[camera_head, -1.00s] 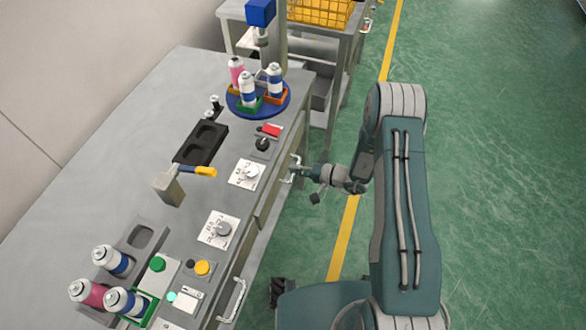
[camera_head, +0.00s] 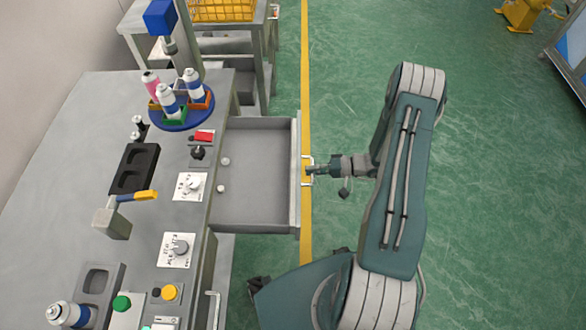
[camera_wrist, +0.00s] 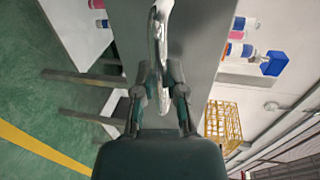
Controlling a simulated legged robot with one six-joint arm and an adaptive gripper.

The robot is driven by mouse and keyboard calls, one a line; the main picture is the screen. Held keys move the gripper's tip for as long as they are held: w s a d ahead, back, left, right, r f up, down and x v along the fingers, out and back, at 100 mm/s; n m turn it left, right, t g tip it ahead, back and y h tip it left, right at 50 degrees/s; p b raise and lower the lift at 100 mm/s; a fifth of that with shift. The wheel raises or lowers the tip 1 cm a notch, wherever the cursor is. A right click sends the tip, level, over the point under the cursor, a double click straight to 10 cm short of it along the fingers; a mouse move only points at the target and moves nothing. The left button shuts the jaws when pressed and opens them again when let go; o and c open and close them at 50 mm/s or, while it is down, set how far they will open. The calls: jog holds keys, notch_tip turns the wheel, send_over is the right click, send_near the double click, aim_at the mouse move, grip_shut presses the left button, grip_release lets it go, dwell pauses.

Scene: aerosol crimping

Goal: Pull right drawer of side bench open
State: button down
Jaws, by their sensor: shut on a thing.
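The side bench (camera_head: 60,150) is grey and stands at the left in the head view. A grey drawer (camera_head: 255,205) sticks far out of its right side, with two small pale round pieces inside. Its front carries a silver bar handle (camera_head: 308,183). My gripper (camera_head: 311,170) is shut on this handle from the right, outside the drawer front. In the wrist view the shiny handle (camera_wrist: 158,40) runs between the fingers of my gripper (camera_wrist: 160,95), against the grey drawer front (camera_wrist: 205,50).
A second handle (camera_head: 213,310) is on the bench front, lower in the head view. A blue turntable (camera_head: 183,119) with spray cans, a hammer (camera_head: 115,222) and control knobs (camera_head: 191,184) are on the bench top. Green floor (camera_head: 500,180) is free at the right.

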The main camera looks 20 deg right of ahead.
jog(key=shift+s+d+f, duration=0.1)
jog(key=shift+s+d, duration=0.15)
jog(key=shift+d, duration=0.35)
jog(key=shift+s+d+f, duration=0.1)
jog(key=shift+s+d, duration=0.15)
jog(key=shift+d, duration=0.35)
jog(key=c, duration=0.7)
grip_release()
jog(key=shift+w, duration=0.1)
jog(key=shift+d+r, duration=0.1)
jog(key=v, duration=1.2)
